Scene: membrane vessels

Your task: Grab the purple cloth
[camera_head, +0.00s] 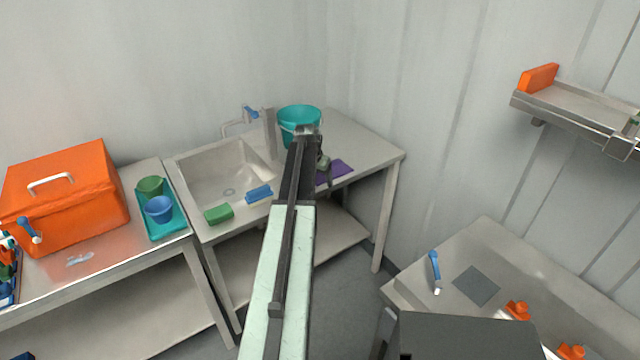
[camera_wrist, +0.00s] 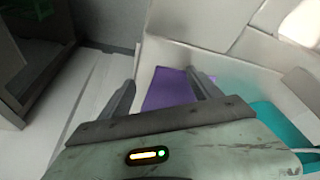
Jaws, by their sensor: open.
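The purple cloth (camera_head: 338,170) lies flat on the steel sink table, near its front edge and right of the sink. My arm partly hides its left side in the head view. In the wrist view the purple cloth (camera_wrist: 168,92) shows between and beyond the two fingers. My gripper (camera_wrist: 160,88) is open and empty, with its fingers spread on either side of the cloth in that picture. In the head view my gripper (camera_head: 322,163) is over or beside the cloth's left part; its height above it is hard to tell.
A teal bucket (camera_head: 299,117) stands behind the cloth on the sink table (camera_head: 365,145). A blue sponge (camera_head: 259,193) and a green sponge (camera_head: 219,214) lie at the sink's front edge. The tabletop right of the cloth is clear.

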